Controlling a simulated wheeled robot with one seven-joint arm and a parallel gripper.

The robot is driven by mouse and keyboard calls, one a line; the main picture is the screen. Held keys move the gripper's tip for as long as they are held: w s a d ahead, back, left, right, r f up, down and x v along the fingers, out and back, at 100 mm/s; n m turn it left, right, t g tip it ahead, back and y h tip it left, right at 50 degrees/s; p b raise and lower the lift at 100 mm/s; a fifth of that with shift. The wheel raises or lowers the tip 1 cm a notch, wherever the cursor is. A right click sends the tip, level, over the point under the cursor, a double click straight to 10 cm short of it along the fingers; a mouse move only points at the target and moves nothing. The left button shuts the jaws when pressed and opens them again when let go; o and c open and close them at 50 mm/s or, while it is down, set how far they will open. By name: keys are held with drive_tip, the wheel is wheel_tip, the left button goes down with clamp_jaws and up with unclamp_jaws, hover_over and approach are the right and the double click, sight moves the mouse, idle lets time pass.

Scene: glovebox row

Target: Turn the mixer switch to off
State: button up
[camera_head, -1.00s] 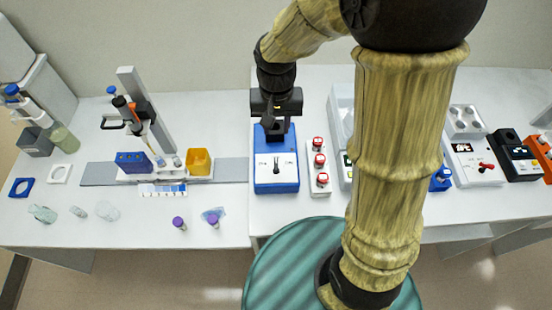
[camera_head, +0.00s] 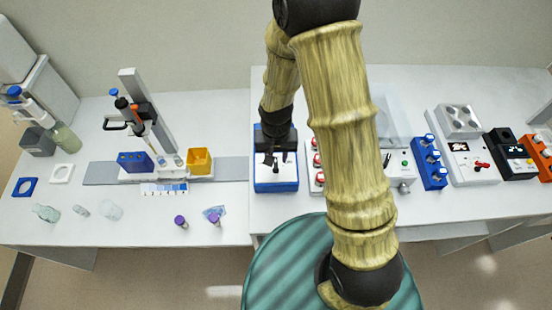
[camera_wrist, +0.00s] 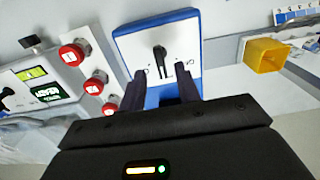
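A blue box with a white face (camera_head: 275,186) stands on the bench in the head view, and its front part shows below my gripper (camera_head: 270,162). In the wrist view the same box (camera_wrist: 135,42) carries a black rotary knob (camera_wrist: 160,58) with small marks on either side of its lower end. The marks are too small to read surely. My gripper (camera_wrist: 172,88) is open and empty, with its two dark fingers apart at the near edge of the white face. The knob appears just beyond the fingertips, and I see no clear contact.
A strip with red buttons (camera_wrist: 94,84) stands close beside the box. Past it is a white device with a green display (camera_wrist: 32,74). A yellow container (camera_head: 199,161) and a pipette stand are left of the box in the head view. Bench front is mostly clear.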

sight(276, 164)
drive_tip(key=shift+f, duration=1.55)
clamp_jaws()
drive_tip(key=shift+n+b, duration=0.3)
drive_tip(key=shift+n, duration=0.8)
drive_tip(key=n, duration=0.3)
drive_tip(key=shift+s+b, duration=0.1)
drive_tip(key=shift+b, duration=0.25)
